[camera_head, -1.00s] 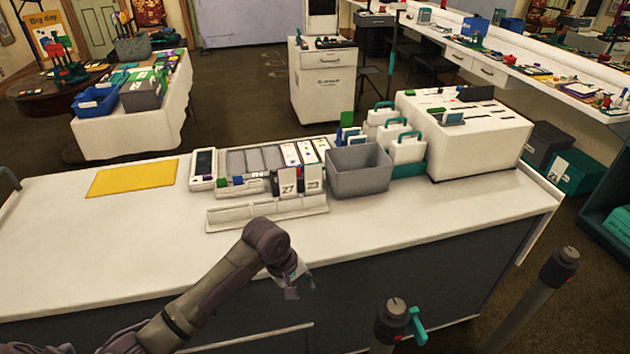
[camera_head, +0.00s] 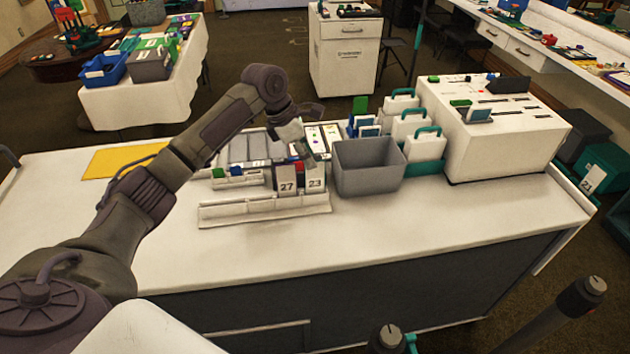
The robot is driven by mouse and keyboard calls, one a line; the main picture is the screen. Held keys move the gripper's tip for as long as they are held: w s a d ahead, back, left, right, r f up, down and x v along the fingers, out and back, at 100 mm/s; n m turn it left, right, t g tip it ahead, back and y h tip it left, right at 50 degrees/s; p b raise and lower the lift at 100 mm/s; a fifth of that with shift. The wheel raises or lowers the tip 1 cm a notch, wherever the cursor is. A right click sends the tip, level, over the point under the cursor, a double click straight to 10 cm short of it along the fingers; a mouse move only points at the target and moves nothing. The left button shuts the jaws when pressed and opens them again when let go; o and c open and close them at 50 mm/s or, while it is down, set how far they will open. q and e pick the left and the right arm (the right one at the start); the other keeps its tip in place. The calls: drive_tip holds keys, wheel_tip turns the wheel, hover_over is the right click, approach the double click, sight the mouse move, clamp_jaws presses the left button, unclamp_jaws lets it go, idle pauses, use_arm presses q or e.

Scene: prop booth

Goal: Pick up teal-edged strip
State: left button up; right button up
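My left gripper (camera_head: 298,146) points down over the right part of a tray (camera_head: 232,152) of grey and white strips on the white counter. Its fingers are small and partly merge with the things behind, so I cannot tell whether they are open or touching anything. White strips with small coloured marks (camera_head: 331,136) stand out just right of the gripper. I cannot make out a teal edge on any of them, and my arm and gripper hide part of the tray. My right gripper is not in view.
Number cards 27 (camera_head: 286,182) and 23 (camera_head: 315,178) stand in front of the gripper, behind a low white rack (camera_head: 265,208). A grey bin (camera_head: 368,170) is close on the right. A yellow mat (camera_head: 112,160) lies left. The counter's front is clear.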

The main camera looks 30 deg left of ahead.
sight(319, 173)
use_arm(q)
drive_tip(key=x, duration=0.3)
drive_tip(key=shift+w+d+f+p, duration=0.1)
drive_tip(key=shift+w+f+p, duration=0.1)
drive_tip(key=shift+p, duration=0.2)
drive_tip(key=x, duration=0.3)
drive_tip(key=shift+w+d+f+p, duration=0.1)
drive_tip(key=shift+f+p, duration=0.2)
drive_tip(key=shift+f, duration=0.05)
clamp_jaws()
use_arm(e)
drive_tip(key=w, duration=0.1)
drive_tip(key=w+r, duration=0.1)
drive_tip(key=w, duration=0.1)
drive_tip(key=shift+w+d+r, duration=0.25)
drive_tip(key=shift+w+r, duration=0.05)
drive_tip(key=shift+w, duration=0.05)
